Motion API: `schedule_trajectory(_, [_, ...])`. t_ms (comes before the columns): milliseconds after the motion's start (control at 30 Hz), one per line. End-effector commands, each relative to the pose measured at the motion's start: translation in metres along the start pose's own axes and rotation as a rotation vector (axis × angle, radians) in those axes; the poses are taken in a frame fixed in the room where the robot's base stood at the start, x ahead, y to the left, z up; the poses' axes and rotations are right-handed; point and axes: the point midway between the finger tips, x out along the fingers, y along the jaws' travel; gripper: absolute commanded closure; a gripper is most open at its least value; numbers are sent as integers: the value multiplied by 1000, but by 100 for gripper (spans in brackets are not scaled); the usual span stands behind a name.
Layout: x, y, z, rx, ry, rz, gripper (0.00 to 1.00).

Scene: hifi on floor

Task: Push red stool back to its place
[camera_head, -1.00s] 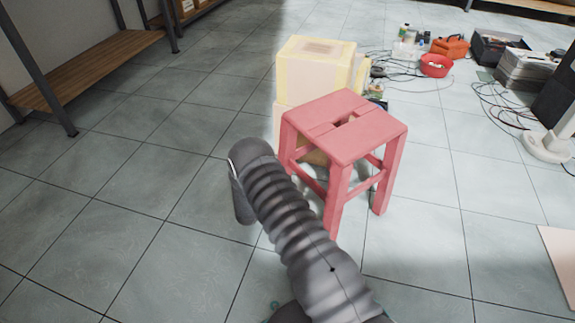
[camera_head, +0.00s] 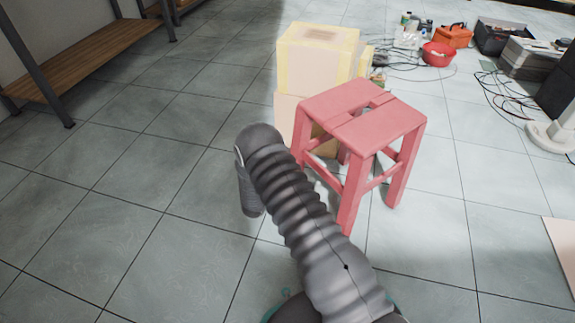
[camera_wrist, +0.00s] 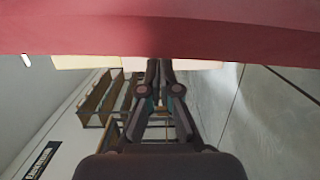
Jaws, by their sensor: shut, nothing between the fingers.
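The red stool (camera_head: 365,115) stands upright on the tiled floor, right of my arm in the head view. Its seat has a slot in the middle. In the wrist view, a red part of the stool (camera_wrist: 160,30) fills the top as a wide band. My gripper (camera_wrist: 160,66) is shut and empty, with its fingertips at the lower edge of this band. I cannot tell whether they touch it. In the head view, my arm covers part of the stool's near-left side, and the gripper cannot be made out.
Stacked pale boxes (camera_head: 318,50) stand just behind the stool. A red basin (camera_head: 438,55), an orange toolbox (camera_head: 453,36) and cables lie at the back right. A wooden-shelved rack (camera_head: 95,65) is at the left.

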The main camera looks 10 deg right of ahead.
Motion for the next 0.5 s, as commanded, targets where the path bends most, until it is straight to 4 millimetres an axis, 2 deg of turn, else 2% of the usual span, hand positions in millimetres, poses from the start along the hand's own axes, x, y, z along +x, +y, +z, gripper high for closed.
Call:
schedule_trajectory(67, [-6, -7, -17, 4, 4, 1, 100])
schedule_trajectory(133, [-22, 0, -16, -3, 5, -2, 100])
schedule_trajectory(300, [-55, 0, -13, -3, -1, -1, 100])
schedule_trajectory(500, [-86, 0, -12, -1, -3, -1, 100])
